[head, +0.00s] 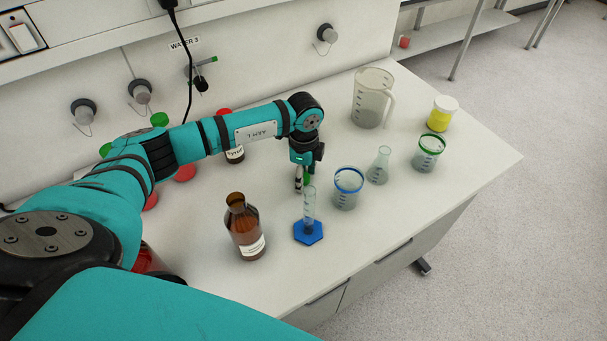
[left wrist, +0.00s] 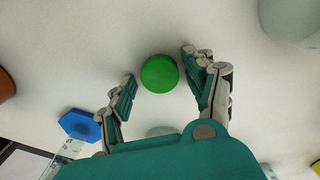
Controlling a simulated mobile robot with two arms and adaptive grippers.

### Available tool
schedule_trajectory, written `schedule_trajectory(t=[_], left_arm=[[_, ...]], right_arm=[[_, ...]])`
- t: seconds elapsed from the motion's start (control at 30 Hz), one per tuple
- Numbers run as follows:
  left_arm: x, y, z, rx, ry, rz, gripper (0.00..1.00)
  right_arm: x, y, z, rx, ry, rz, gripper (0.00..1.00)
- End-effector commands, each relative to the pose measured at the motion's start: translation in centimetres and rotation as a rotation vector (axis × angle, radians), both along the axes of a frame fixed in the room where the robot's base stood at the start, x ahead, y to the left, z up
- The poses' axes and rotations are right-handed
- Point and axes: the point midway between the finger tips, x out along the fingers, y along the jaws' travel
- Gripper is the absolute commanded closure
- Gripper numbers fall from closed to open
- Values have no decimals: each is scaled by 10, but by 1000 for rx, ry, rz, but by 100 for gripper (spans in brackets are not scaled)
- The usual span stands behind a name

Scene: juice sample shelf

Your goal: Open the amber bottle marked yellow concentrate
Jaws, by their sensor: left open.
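An amber bottle (head: 246,232) with a white label stands uncapped on the bench; I cannot read its label. A second dark bottle (head: 235,155) with a label is partly hidden behind my left arm, and its top is hidden. My left gripper (head: 303,182) points down at the bench behind the measuring cylinder. In the left wrist view my left gripper (left wrist: 164,85) is open, with a round green cap (left wrist: 160,73) between its fingertips, with gaps on both sides. I cannot tell whether the cap sits on anything. My right gripper is not in view.
A measuring cylinder on a blue hexagonal base (head: 308,232) stands close to the gripper. Nearby are a blue-rimmed beaker (head: 347,188), a flask (head: 379,166), a green-rimmed beaker (head: 428,152), a large jug (head: 372,98) and a yellow jar (head: 442,113). The bench's right front is clear.

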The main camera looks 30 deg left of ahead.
Motion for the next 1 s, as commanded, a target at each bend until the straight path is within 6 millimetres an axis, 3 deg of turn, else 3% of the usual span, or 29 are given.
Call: schedule_trajectory(t=[0.07, 0.17, 0.6, 0.8, 1.0], left_arm=[[0, 1, 9, 1, -1, 0, 40], [1, 1, 20, 0, -3, -1, 40], [2, 0, 109, -1, -5, 0, 40], [1, 0, 124, 0, -1, 0, 40], [1, 0, 126, 0, 0, 0, 40]], right_arm=[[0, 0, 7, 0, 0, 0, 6], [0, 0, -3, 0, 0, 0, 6], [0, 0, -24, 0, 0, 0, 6], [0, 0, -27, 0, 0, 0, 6], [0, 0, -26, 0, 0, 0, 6]])
